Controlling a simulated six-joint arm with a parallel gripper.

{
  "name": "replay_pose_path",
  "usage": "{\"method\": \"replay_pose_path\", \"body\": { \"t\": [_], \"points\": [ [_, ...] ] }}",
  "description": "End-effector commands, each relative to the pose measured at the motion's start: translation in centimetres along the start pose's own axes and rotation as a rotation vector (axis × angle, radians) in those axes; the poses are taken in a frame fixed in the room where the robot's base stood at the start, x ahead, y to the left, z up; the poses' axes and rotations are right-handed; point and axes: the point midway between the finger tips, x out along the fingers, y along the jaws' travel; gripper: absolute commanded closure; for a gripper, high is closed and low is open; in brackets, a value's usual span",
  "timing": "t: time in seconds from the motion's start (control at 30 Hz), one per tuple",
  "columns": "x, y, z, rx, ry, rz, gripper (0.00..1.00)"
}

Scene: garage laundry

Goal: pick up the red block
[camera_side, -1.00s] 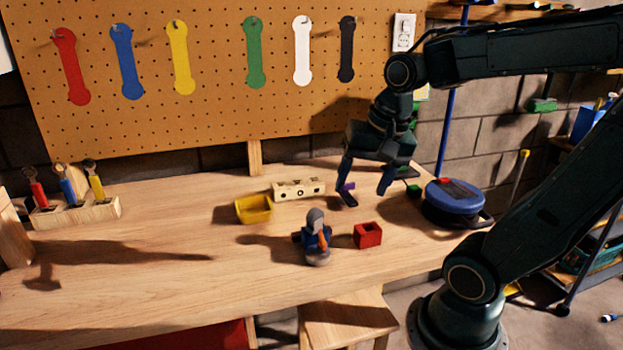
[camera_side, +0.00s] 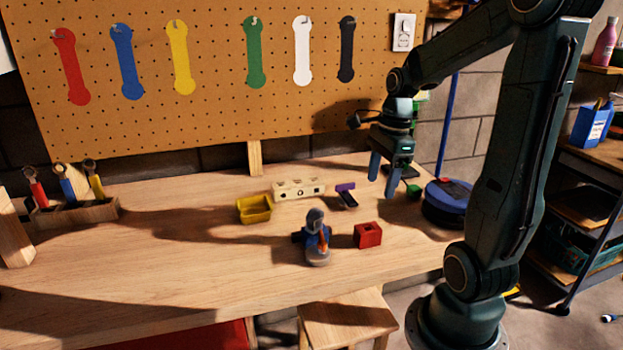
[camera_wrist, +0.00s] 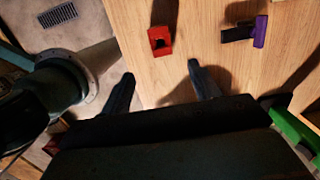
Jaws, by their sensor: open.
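The red block (camera_side: 367,235) sits on the wooden workbench, right of a small blue and grey figure-like object. It has a dark opening in it. In the wrist view the red block (camera_wrist: 160,41) lies above the fingertips, between them from left to right. My gripper (camera_side: 381,187) is open and empty. It is above the bench, behind and slightly right of the block in the side view. In the wrist view both fingers of my gripper (camera_wrist: 162,75) are spread apart, and neither touches the block.
Close left of the block stands the blue and grey object (camera_side: 317,240). Behind are a yellow bin (camera_side: 254,209), a pale wooden block with holes (camera_side: 298,189) and a purple and black item (camera_side: 346,195). A blue round object (camera_side: 447,200) and a green piece (camera_side: 413,192) are right.

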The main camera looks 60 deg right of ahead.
Motion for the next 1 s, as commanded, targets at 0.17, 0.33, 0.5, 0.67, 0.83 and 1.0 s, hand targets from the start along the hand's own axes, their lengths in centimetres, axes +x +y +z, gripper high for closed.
{"method": "replay_pose_path", "body": {
  "t": [0.17,0.33,0.5,0.67,0.83,1.0],
  "points": [
    [0.7,0.1,0.0,-0.002,0.0,0.003,0.38],
    [2.5,0.1,0.1,-0.003,0.0,0.005,0.38],
    [4.9,0.1,0.1,-0.003,0.0,0.005,0.38],
    [7.0,0.1,0.1,-0.005,0.0,0.004,0.38],
    [8.3,0.0,0.1,-0.005,0.0,0.001,0.38],
    [8.6,0.0,0.1,-0.005,0.001,0.0,0.38]
  ]
}}
